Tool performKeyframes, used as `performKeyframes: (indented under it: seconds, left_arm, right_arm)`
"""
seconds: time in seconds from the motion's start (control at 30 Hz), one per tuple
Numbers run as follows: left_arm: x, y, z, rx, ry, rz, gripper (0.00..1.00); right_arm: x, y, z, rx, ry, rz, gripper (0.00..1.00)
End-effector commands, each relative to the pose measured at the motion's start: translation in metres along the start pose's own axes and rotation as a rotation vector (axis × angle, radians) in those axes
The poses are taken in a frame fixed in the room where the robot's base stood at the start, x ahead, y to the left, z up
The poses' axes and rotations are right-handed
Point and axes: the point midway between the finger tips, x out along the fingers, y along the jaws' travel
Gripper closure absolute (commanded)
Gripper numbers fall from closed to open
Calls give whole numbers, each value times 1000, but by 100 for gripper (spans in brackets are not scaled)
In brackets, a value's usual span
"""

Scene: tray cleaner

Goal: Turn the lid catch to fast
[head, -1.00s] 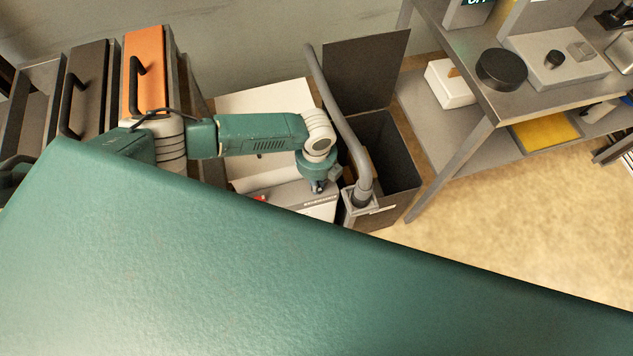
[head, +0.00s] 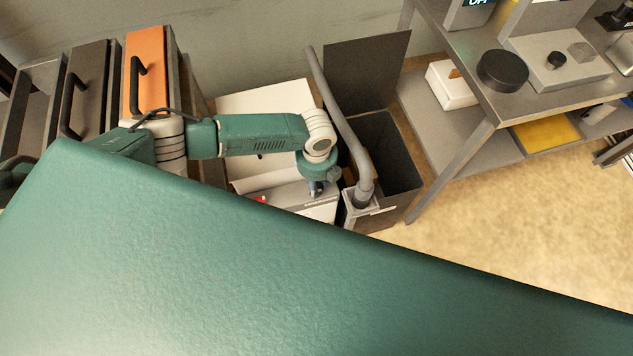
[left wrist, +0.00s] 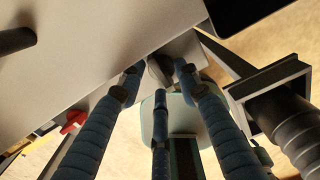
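In the head view a pale box-shaped machine (head: 283,190) with a raised white panel (head: 250,101) stands on the floor, partly hidden by my arm. My left gripper (head: 317,189) points down at its right front part. In the left wrist view the blue fingers of this gripper (left wrist: 159,82) stand apart around a small grey rounded part (left wrist: 158,67), which looks like the catch. I cannot tell whether they touch it. The catch's setting cannot be read; the fingers hide much of it. My right gripper is not in view.
A grey hose (head: 341,125) rises close to the right of my left gripper; its square socket (left wrist: 270,82) shows in the left wrist view. A dark open bin (head: 398,160) stands beside it. A red part (left wrist: 73,121) sits left of the fingers. A metal bench (head: 480,100) stands at right.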

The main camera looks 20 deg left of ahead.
Motion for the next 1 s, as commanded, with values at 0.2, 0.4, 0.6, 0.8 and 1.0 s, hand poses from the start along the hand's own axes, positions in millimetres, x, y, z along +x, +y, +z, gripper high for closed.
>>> performKeyframes:
  seconds: [0.2, 0.4, 0.6, 0.8, 1.0]
  left_arm:
    - [-5, 0, 0, -1, 0, -2, 67]
    - [-38, -1, 1, 0, -2, -5, 67]
    - [-81, -1, 1, 0, -2, -3, 67]
    - [-111, 0, 1, 0, -1, -1, 67]
    - [-120, 0, 0, 0, 0, 0, 67]
  right_arm:
    - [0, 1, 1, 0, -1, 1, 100]
    - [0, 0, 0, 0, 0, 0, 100]
    - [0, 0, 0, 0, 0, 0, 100]
    - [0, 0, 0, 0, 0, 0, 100]
    - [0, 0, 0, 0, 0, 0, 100]
